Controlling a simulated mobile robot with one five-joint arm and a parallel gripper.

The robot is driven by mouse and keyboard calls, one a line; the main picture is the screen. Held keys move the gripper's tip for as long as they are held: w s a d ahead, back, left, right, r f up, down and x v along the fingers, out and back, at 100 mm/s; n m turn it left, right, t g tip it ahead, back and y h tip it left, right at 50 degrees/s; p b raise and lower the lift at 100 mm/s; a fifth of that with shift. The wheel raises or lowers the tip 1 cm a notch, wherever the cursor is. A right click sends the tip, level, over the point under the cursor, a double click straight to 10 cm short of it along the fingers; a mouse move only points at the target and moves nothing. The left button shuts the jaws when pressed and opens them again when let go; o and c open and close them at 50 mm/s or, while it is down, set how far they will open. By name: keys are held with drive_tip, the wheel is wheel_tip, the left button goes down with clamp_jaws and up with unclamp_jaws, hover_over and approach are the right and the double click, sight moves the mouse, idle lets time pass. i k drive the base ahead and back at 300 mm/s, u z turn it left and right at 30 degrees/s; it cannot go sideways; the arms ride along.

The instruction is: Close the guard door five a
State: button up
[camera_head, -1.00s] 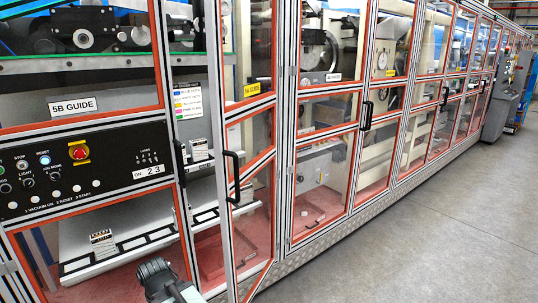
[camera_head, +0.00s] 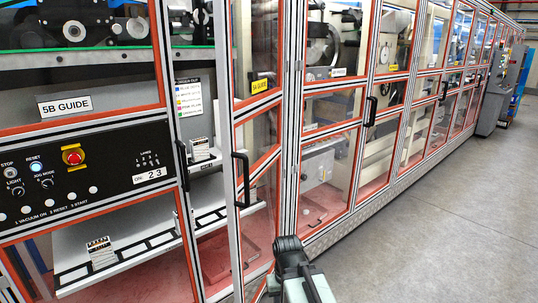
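The guard door five a (camera_head: 235,222) is a tall framed clear panel with orange-red edging and a yellow label (camera_head: 260,86). It stands ajar, its left edge swung out from the machine and its right edge at the post. Its black handle (camera_head: 241,180) is on the left edge. The opening shows to its left, with shelves inside. My gripper (camera_head: 287,246) is low in the picture, in front of the door's lower right part and right of the handle. I see it from behind, so its finger opening is hidden. I cannot tell whether it touches the door.
The 5B guide panel (camera_head: 64,104) and black control panel (camera_head: 110,163) are at the left. Further closed guard doors (camera_head: 330,165) run away to the right. A grey cabinet (camera_head: 489,108) stands far right. The concrete floor (camera_head: 440,220) on the right is clear.

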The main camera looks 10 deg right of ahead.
sight(232, 115)
drive_tip(key=z, duration=0.05)
drive_tip(key=i, duration=1)
drive_tip(key=u, duration=0.4)
drive_tip(key=k, duration=1.1)
drive_tip(key=u, duration=1)
drive_tip(key=i, duration=0.75)
drive_tip(key=z, duration=0.15)
drive_tip(key=k, duration=0.75)
drive_tip(key=z, duration=0.2)
drive_tip(key=i, duration=0.75)
drive_tip(key=u, duration=0.1)
